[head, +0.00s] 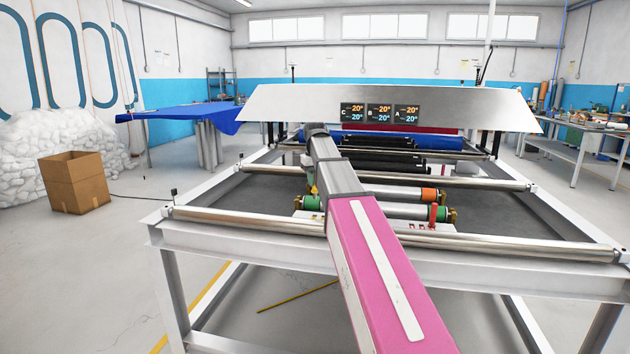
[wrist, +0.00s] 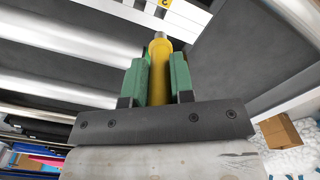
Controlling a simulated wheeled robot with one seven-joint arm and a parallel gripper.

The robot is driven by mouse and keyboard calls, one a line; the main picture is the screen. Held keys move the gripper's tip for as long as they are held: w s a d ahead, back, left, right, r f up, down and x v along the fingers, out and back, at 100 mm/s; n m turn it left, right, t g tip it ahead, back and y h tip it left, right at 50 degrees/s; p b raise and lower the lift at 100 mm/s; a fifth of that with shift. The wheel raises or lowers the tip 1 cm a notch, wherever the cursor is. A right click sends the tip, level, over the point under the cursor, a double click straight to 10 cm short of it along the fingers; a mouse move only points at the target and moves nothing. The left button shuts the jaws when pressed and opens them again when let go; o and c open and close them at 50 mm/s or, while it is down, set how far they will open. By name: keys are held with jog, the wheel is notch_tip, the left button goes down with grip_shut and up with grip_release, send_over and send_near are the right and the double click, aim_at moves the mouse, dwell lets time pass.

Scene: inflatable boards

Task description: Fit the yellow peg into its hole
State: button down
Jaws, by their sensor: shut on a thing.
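The yellow peg (wrist: 159,82) is between the two green fingers of my gripper (wrist: 160,58) in the wrist view. My gripper is shut on it, and the peg's pale metal tip sticks out past the fingertips. The peg's hole cannot be made out. At the top edge of the wrist view, a pale strip carries a yellow patch with a dark mark (wrist: 165,3); it is cut off by the frame.
A red upright piece (head: 433,213) stands on a white plate at the machine's front roller (head: 520,247). Rollers with green and orange ends (head: 429,195) lie behind it. A sloped metal panel (head: 280,105) with displays spans the back. A cardboard box (head: 75,185) is on the floor.

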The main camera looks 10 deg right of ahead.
aim_at(315, 191)
jog(key=shift+f, duration=2.85)
jog(key=shift+f, duration=1.95)
jog(key=c, duration=0.9)
grip_release()
notch_tip(315, 191, up, 10)
jog(key=shift+f, duration=0.2)
jog(key=shift+r, duration=0.6)
jog(key=shift+s, duration=0.15)
